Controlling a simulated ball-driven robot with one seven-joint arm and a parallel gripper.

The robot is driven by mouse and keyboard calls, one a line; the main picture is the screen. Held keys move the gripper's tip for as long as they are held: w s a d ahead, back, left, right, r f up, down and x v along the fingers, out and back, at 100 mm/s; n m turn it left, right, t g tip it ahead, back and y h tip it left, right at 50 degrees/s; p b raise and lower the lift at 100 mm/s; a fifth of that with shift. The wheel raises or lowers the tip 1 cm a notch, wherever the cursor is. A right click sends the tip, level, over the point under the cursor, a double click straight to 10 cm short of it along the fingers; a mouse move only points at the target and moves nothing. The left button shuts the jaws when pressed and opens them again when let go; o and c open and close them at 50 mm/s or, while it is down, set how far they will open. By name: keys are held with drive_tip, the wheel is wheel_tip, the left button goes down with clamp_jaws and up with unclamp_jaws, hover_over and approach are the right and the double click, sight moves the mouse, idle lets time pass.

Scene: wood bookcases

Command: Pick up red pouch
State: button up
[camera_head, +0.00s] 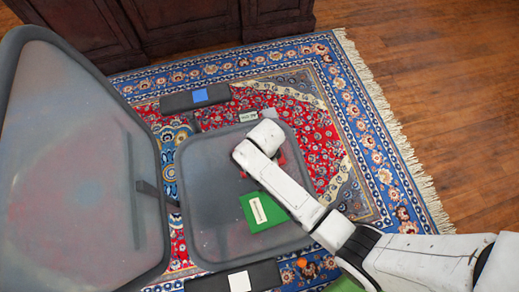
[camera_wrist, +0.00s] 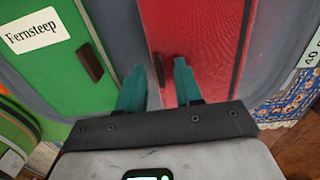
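The red pouch (camera_wrist: 205,40) fills the upper middle of the wrist view, with a textured surface and a small dark brown tab (camera_wrist: 158,70) at its left edge. It seems to lie on the grey chair seat (camera_head: 205,165). In the head view my arm covers most of it; a bit of red (camera_head: 282,158) shows beside the arm. My gripper (camera_wrist: 159,68) has teal fingers spread apart, with the tab and pouch edge between the tips as seen. The right fingertip overlaps the pouch, the left the grey gap beside it. Contact cannot be told.
A green item (camera_head: 262,212) with a white label lies on the seat near my arm; it also shows in the wrist view (camera_wrist: 60,75), labelled "Fernsteep". The chair's tall backrest (camera_head: 75,170) stands left. Armrests (camera_head: 195,99) flank the seat. A dark cabinet (camera_head: 175,25) stands behind.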

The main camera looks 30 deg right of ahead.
clamp_jaws()
drive_tip(key=shift+r, duration=0.1)
idle(0.4)
